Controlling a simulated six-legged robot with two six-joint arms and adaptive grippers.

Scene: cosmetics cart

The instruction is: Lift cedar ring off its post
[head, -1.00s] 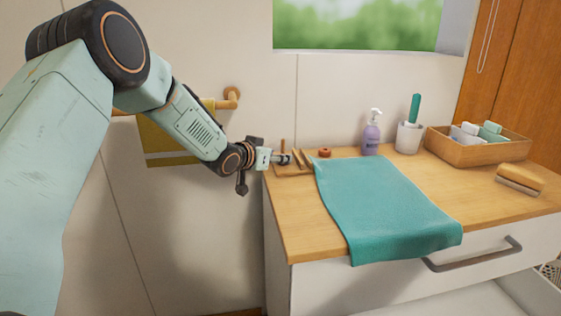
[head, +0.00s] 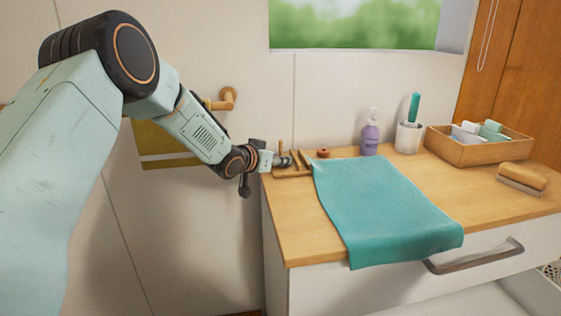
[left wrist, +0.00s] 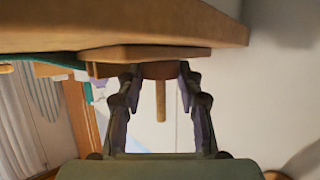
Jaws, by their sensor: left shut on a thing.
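A brown wooden ring (left wrist: 158,70) sits around the base of an upright post (left wrist: 161,102), which points down in the turned left wrist view. The ring lies against the flat wooden base board (left wrist: 150,53). My left gripper (left wrist: 158,74) is shut on the ring, one finger on each side of it. In the head view my left gripper (head: 287,161) is at the back left corner of the counter, over the wooden rack (head: 294,174), and hides the ring there. A second reddish-brown ring (head: 323,153) lies on the counter just right of the rack. My right gripper is not in view.
A teal towel (head: 385,210) covers the middle of the counter (head: 295,230) and hangs over its front edge. A purple pump bottle (head: 370,138), a white cup (head: 408,138), a wooden box (head: 485,151) and a brush (head: 521,178) stand farther right. The wall is close behind.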

